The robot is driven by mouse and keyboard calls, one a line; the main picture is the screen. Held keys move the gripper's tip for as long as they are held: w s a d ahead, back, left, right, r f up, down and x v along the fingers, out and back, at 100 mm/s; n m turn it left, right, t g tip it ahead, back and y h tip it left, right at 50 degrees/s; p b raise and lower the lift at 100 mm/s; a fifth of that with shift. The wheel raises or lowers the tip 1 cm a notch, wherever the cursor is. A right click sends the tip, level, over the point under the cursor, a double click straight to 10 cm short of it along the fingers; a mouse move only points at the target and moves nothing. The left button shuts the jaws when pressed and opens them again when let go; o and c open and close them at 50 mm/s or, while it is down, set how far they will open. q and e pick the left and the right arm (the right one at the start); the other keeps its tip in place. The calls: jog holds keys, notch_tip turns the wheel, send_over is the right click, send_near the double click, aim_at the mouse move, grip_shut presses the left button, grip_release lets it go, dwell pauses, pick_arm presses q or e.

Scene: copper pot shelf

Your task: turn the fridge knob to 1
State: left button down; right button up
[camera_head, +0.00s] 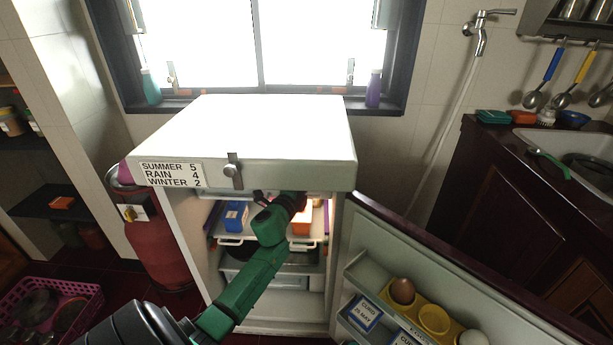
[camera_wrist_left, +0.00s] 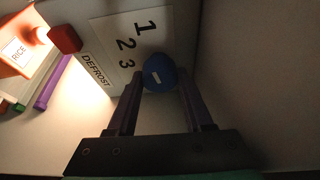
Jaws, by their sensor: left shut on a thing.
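The fridge (camera_head: 255,135) stands under the window with its door open to the right. In the left wrist view, a round blue knob (camera_wrist_left: 158,68) with a small white mark sits beside a pale label plate (camera_wrist_left: 115,45) reading 1, 2, 3 and DEFROST. I cannot tell for sure which number the mark points to. My left gripper (camera_wrist_left: 160,82) has one finger on each side of the knob and is shut on it. In the head view my left arm reaches into the upper fridge; the knob is hidden there. My right gripper is not in view.
The open door (camera_head: 415,290) holds eggs on the right. A sign (camera_head: 172,175) lists SUMMER 5, RAIN 4, WINTER 2. A red gas cylinder (camera_head: 165,245) stands left.

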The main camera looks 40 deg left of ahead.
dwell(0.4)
pick_arm(q)
jog(key=shift+c, duration=1.5)
grip_release()
